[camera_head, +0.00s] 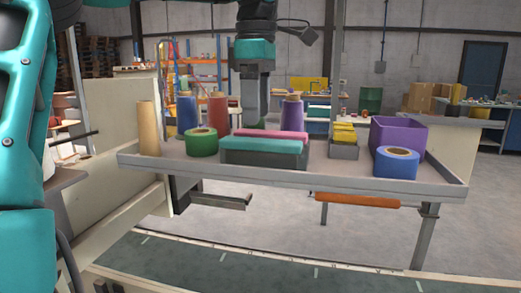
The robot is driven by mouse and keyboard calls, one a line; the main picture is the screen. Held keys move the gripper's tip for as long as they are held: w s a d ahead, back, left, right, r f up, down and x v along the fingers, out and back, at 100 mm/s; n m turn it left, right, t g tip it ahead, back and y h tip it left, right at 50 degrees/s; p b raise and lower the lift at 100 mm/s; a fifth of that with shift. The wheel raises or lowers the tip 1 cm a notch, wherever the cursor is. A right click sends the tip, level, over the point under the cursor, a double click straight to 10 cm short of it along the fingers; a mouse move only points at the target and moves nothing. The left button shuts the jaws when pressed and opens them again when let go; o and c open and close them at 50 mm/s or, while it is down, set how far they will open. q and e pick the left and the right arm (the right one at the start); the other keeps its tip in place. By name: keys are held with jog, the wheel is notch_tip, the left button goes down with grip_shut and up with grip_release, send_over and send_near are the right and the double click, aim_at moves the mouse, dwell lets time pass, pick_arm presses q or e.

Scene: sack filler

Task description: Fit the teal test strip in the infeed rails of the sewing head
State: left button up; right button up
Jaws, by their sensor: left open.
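The teal test strip (264,145) lies lengthwise along the top of a dark grey block in the middle of the shelf tray. A pink strip (271,134) lies just behind it. My left gripper (255,118) hangs pointing down from the top of the view, above and behind the strips. It is open, seen nearly edge-on, and holds nothing that I can see. It appears apart from the teal strip. My right gripper is not in view. I cannot make out the sewing head or its infeed rails.
The grey tray (300,180) also holds a tan cone (148,128), a green roll (202,142), thread spools, yellow pieces (344,133), a purple bin (399,136) and a blue roll (397,162). Below it are an orange bar (357,200) and a dark green belt surface (190,265).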

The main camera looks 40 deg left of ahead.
aim_at(255, 140)
pick_arm(q)
jog(key=f, duration=0.4)
jog(key=shift+s+f, duration=0.1)
jog(key=shift+s, duration=0.2)
jog(key=shift+f, duration=0.5)
jog(key=c, duration=1.2)
notch_tip(255, 140, up, 10)
jog(key=shift+r, duration=0.1)
jog(key=shift+c, duration=0.2)
jog(key=shift+d, duration=0.1)
